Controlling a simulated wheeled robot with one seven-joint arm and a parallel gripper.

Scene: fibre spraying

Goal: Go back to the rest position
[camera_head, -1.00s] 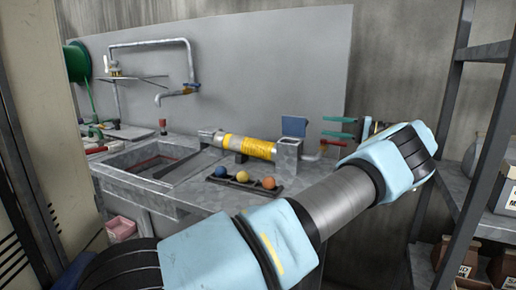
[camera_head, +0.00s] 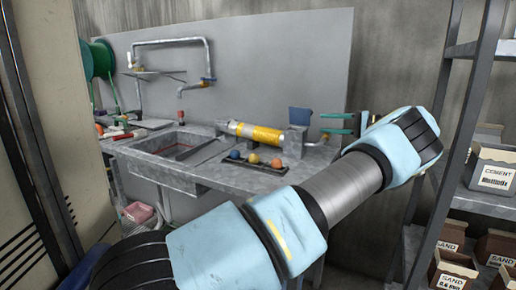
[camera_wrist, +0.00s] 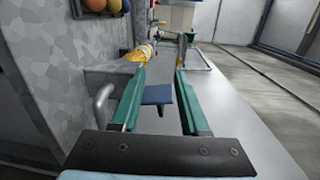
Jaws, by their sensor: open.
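My gripper (camera_head: 319,123) is at the right end of the workbench in the head view, partly hidden behind my arm. Its two green fingers point left toward a small blue plate (camera_head: 299,116). In the wrist view my gripper (camera_wrist: 164,70) is open, with its green fingers apart. The blue plate (camera_wrist: 156,95) shows in the gap between them, and I see no grip on it. A yellow-banded metal cylinder (camera_head: 259,134) lies on the bench beyond. It also shows in the wrist view (camera_wrist: 138,54), partly behind a finger.
The grey workbench (camera_head: 215,171) holds a sink (camera_head: 180,147) and a dark rack with blue, yellow and orange balls (camera_head: 253,158). A shelf (camera_head: 486,203) with cement and sand boxes stands at right. A tan panel (camera_head: 48,110) is close at left.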

